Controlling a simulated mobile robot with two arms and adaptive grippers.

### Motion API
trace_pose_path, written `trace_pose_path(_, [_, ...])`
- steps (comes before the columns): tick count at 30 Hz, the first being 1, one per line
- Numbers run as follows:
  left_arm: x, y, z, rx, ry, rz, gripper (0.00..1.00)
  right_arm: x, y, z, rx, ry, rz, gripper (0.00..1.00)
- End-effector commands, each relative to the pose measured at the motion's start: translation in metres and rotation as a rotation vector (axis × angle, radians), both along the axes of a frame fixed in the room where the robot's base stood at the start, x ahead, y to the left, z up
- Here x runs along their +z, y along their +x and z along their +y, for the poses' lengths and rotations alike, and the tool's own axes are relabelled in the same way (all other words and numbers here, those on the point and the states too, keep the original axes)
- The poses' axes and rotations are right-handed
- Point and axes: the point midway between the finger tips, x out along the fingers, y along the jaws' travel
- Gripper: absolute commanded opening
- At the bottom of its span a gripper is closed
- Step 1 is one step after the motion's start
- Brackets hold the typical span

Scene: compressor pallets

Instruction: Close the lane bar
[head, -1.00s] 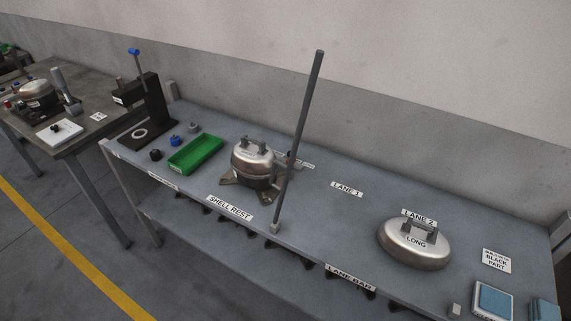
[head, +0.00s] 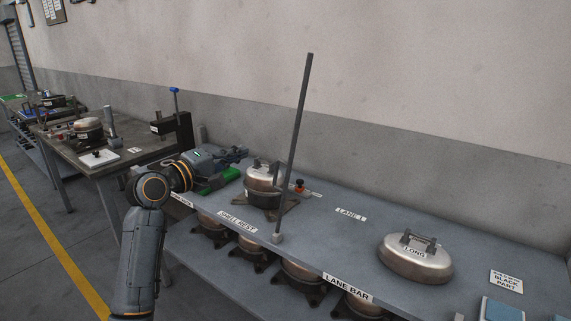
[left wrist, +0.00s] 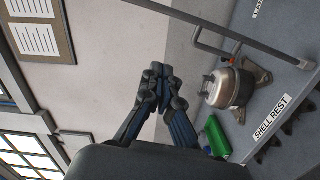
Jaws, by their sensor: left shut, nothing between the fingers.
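The lane bar (head: 294,148) is a long thin grey rod standing raised, leaning slightly right. Its foot sits in a small block on the bench's front edge, left of the LANE BAR label (head: 347,288). In the left wrist view the bar (left wrist: 255,42) runs across the upper right. My left gripper (head: 240,153) is over the back of the bench by the green tray, left of the bar and apart from it. In the left wrist view its fingers (left wrist: 157,80) are together and empty. My right gripper is not in view.
A compressor (head: 264,180) stands just left of the bar. A LONG shell (head: 416,258) lies at right. The green tray (head: 222,180) is partly hidden by my arm. Several compressors sit on the lower shelf. The bench around LANE 1 (head: 351,215) is clear.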

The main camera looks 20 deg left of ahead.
Motion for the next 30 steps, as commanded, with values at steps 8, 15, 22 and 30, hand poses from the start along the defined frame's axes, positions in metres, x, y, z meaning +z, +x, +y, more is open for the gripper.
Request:
trace_pose_path(8, [0.005, 0.034, -0.015, -0.003, -0.006, 0.000, 0.00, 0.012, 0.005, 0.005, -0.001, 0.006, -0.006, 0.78])
trace_pose_path(15, [0.004, 0.080, -0.035, -0.003, -0.005, 0.001, 0.00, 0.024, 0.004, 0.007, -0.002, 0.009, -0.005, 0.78])
trace_pose_path(22, [-0.001, 0.087, -0.064, -0.003, -0.001, -0.001, 0.00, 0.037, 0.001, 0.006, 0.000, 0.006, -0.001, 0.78])
trace_pose_path(30, [-0.006, 0.085, -0.077, 0.000, 0.001, -0.001, 0.00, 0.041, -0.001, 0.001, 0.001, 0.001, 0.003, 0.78])
